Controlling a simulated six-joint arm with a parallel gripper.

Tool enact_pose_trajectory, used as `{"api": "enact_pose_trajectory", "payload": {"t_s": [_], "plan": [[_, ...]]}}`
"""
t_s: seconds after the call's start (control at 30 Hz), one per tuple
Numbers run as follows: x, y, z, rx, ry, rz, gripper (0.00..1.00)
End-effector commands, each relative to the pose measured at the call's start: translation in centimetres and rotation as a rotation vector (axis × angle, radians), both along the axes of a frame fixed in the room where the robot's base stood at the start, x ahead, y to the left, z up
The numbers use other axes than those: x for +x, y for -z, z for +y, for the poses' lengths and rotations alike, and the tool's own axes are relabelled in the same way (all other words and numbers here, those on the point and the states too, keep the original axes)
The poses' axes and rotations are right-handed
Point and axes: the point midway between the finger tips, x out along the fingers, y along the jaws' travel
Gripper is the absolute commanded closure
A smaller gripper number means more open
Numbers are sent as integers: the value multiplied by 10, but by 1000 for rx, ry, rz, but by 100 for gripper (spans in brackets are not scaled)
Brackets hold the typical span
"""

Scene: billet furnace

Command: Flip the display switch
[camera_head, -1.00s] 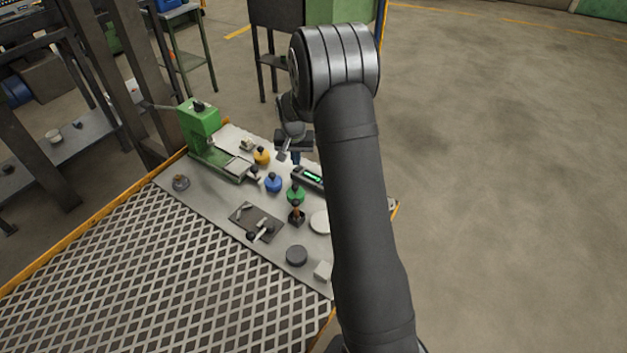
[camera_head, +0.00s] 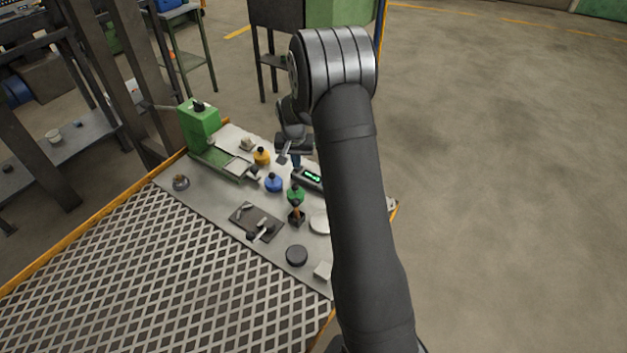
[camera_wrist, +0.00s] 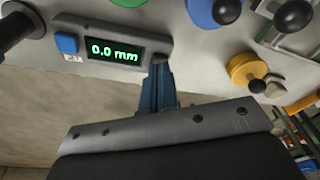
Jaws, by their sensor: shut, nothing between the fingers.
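The display unit (camera_wrist: 129,51) has a dark screen lit with green digits reading "0.0 mm" in the wrist view. A blue square button or switch (camera_wrist: 66,43) sits left of the screen, with a small label below it. My gripper (camera_wrist: 160,68) is shut and empty. Its blue fingertips are at the right end of the unit, close to or touching it; I cannot tell which. Any part behind the fingertips is hidden. In the head view the lit display (camera_head: 313,177) stands on the bench, partly behind my arm, with my gripper (camera_head: 296,163) just left of it.
A blue knobbed piece (camera_head: 273,183), a green one (camera_head: 296,195) and a yellow one (camera_head: 262,156) stand near the display. A green machine (camera_head: 199,124) is at the bench's far left. A dark plate (camera_head: 243,224) with tools and a black disc (camera_head: 297,256) lie nearer.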

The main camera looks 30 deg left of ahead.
Motion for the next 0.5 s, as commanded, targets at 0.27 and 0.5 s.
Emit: {"api": "enact_pose_trajectory", "payload": {"t_s": [0.27,0.5], "plan": [[0,4,0,0,0,0,100],[0,8,0,0,0,1,100]]}}
